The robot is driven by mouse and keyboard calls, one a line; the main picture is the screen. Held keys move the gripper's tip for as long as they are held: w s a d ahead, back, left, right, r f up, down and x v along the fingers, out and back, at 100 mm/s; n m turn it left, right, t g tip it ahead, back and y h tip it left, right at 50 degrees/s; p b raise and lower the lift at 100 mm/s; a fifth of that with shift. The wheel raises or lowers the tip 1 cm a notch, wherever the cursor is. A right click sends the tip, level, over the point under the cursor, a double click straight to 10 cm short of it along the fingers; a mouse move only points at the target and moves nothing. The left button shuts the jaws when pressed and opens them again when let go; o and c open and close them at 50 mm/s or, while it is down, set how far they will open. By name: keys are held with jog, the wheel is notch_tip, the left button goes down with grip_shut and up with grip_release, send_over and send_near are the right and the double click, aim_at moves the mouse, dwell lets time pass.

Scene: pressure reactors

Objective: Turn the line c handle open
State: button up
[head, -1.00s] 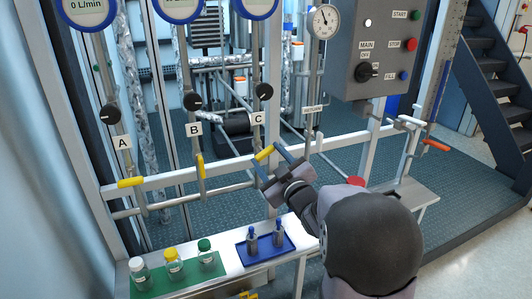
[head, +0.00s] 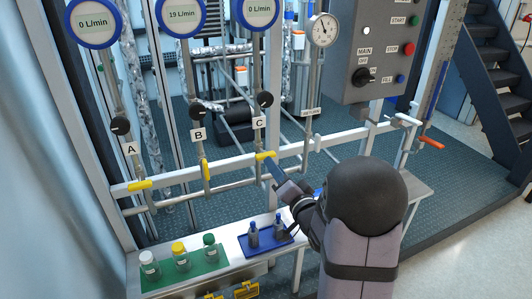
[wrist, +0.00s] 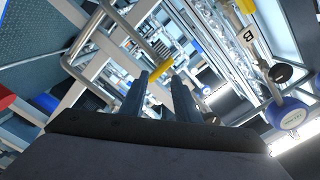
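The line C handle (head: 265,156) is a short yellow lever below the C label (head: 259,123), lying roughly level across its pipe. My gripper (head: 269,163) reaches up to it from the lower right, with its blue-grey fingers at the handle. In the wrist view my gripper (wrist: 160,78) has its two fingers apart. The yellow handle (wrist: 161,65) shows at the gap between the fingertips; I cannot tell whether either finger touches it. The line C gauge (head: 258,10) reads 0 L/min.
The line A handle (head: 139,185) lies level and the line B handle (head: 206,170) stands upright. The line B gauge (head: 181,15) reads 19 L/min. Below are a green mat (head: 205,279) with bottles and a blue tray (head: 247,252). A control box (head: 372,40) is at the upper right.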

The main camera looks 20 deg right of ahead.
aim_at(266, 154)
jog(key=shift+w, duration=0.1)
jog(key=shift+w+p, duration=0.85)
jog(key=shift+w, duration=2.75)
